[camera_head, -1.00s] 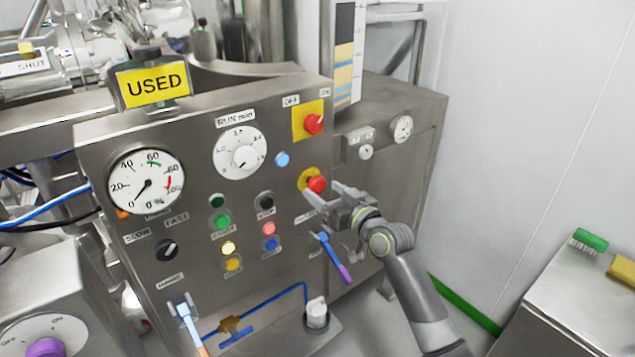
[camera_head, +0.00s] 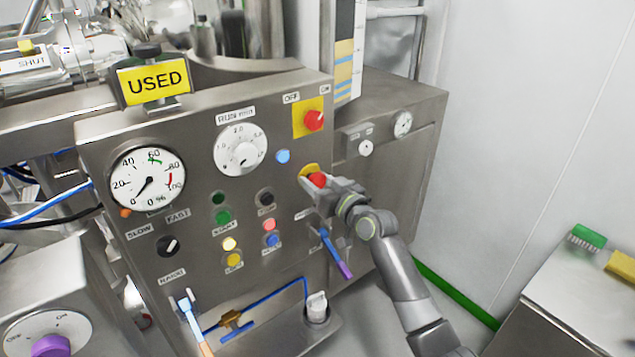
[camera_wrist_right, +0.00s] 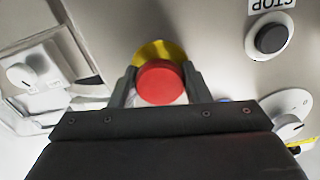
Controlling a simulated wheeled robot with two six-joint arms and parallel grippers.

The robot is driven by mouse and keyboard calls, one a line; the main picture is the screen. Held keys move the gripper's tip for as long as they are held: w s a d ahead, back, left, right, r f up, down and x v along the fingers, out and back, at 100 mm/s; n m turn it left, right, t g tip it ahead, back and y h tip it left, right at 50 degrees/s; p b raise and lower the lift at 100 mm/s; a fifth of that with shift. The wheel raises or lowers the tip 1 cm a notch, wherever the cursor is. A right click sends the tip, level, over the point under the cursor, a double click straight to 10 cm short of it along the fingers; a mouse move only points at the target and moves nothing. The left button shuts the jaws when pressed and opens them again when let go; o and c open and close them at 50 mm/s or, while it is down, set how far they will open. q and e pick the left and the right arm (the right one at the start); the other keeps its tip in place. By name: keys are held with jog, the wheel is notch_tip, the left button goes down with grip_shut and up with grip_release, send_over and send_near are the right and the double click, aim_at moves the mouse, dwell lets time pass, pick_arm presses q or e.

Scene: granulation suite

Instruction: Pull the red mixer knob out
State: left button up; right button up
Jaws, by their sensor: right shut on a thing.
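The knob's stem is hidden. My left gripper is not in view.
A red rotary switch (camera_head: 314,120) on a yellow plate is above. A blue button (camera_head: 283,156), coloured buttons (camera_head: 269,225) and a black button (camera_head: 266,198) are to the left. A blue-purple lever (camera_head: 335,254) hangs just below my right gripper.

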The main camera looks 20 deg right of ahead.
jog(key=c, duration=0.5)
jog(key=shift+s+d+f, duration=0.1)
jog(key=shift+s+f, duration=0.05)
jog(key=shift+s, duration=0.1)
jog(key=shift+s+d+b, duration=0.1)
jog(key=shift+s+b, duration=0.15)
jog(key=shift+b, duration=0.05)
jog(key=shift+s, duration=0.1)
jog(key=o, duration=1.4)
jog(key=shift+s+d+r, duration=0.1)
jog(key=shift+s+r, duration=0.1)
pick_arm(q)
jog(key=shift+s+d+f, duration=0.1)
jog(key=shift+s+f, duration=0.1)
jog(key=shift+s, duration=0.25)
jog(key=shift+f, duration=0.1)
pick_arm(e)
jog(key=shift+f, duration=0.1)
